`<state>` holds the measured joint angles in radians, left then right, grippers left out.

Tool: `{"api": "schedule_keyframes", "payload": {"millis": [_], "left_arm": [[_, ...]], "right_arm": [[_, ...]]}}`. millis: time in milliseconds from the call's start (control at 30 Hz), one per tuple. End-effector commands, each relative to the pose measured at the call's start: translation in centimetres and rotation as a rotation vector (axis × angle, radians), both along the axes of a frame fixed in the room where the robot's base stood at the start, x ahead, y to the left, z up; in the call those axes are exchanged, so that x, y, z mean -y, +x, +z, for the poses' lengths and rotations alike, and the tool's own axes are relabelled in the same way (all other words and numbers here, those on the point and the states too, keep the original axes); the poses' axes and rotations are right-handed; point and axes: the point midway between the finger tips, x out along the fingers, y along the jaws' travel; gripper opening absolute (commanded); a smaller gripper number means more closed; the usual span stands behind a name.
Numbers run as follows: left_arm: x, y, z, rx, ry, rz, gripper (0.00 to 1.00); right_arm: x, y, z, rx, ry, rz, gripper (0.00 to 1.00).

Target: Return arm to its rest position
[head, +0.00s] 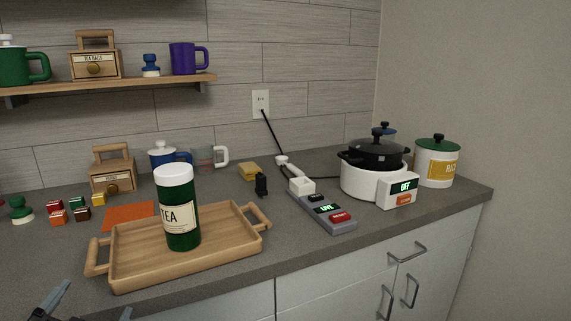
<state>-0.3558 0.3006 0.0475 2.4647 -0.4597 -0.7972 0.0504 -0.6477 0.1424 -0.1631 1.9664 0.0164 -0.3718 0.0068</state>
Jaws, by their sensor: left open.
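My left gripper (88,306) shows only by its fingertips at the bottom left edge of the head view. Its two fingers are apart, with nothing seen between them. It is in front of the counter, below the wooden tray (125,277), and apart from it. A green tea canister (178,222) with a white lid stands upright on the tray. My right gripper is not in view.
A rice canister (436,163) stands at the right. A shelf (140,85) with mugs hangs above. The counter's front right is clear.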

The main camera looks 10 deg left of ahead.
Motion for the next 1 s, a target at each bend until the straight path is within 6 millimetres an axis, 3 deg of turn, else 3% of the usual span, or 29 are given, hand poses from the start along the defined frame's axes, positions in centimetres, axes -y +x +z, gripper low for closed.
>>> {"api": "schedule_keyframes", "payload": {"millis": [33, 100, 200, 400, 633, 1000], "left_arm": [[0.6, -1.0, -3.2, -0.115, -0.082, 0.017, 1.0], [1.7, -2.7, -7.3, -0.275, -0.188, 0.035, 1.0], [3.7, -5.6, -11.8, -0.48, -0.303, 0.049, 1.0], [7.4, -11.0, -17.2, -0.791, -0.456, 0.047, 1.0], [11.5, -17.1, -20.3, -1.087, -0.573, 0.018, 1.0], [12.3, -13.4, -21.8, -0.907, -0.583, -0.067, 1.0]], "right_arm": [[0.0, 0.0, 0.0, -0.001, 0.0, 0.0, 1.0], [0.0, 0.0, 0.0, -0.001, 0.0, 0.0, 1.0], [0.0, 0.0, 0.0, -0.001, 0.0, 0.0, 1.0], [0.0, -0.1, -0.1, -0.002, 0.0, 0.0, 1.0], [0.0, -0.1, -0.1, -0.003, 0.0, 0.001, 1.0], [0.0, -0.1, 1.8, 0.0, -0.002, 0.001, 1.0]]}}
